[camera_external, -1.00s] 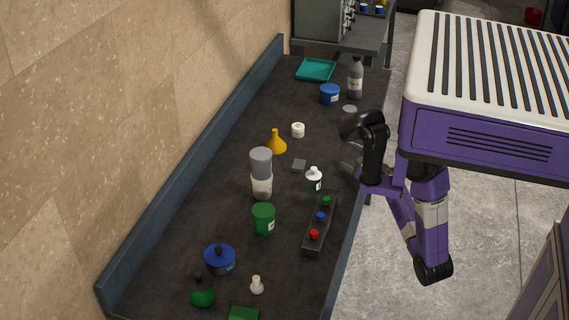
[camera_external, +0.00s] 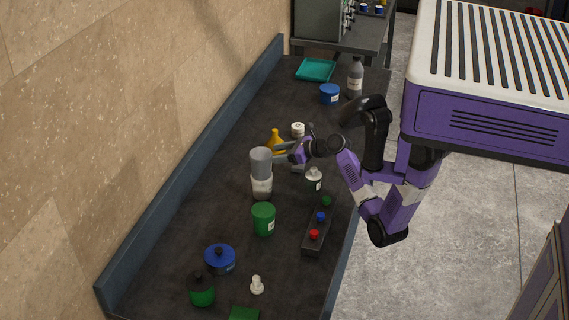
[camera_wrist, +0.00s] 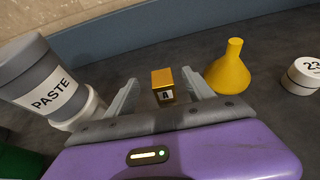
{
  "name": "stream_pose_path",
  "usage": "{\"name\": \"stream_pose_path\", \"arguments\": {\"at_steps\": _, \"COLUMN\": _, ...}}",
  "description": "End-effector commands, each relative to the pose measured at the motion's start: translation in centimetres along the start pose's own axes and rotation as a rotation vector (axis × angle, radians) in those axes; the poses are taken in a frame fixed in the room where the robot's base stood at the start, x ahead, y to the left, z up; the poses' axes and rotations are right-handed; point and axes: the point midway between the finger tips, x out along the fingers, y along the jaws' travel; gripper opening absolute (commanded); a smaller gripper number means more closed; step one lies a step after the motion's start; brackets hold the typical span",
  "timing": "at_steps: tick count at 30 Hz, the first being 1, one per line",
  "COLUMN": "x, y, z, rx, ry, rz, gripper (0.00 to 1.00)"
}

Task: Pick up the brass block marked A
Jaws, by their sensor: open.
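The brass block (camera_wrist: 162,85), a small gold cube with a dark letter A on a pale label, stands upright on the dark bench in the wrist view. My gripper (camera_wrist: 159,77) is open, with one finger on each side of the block as seen from the wrist; I cannot tell whether either touches it. In the external view my gripper (camera_external: 281,153) reaches left over the bench, between the yellow funnel and the grey-topped container. The block cannot be made out there.
A grey-topped PASTE container (camera_wrist: 42,85) stands close left of my gripper. A yellow funnel (camera_wrist: 228,67) and a white round tub (camera_wrist: 302,75) stand to the right. A white bottle (camera_external: 314,182) and a dark rack (camera_external: 317,240) sit nearer the bench's front edge. A blue back rail (camera_wrist: 140,18) runs behind.

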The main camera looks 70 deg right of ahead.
Motion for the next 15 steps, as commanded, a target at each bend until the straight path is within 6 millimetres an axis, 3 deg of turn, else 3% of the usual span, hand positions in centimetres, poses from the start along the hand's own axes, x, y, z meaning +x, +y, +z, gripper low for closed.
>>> {"name": "stream_pose_path", "arguments": {"at_steps": 9, "x": 1.0, "y": 0.0, "z": -2.5, "rx": 0.0, "ry": 0.002, "rz": -0.001, "gripper": 0.62}}
{"name": "stream_pose_path", "arguments": {"at_steps": 15, "x": 4.2, "y": 0.0, "z": -2.5, "rx": -0.001, "ry": 0.0, "rz": -0.001, "gripper": 0.62}}
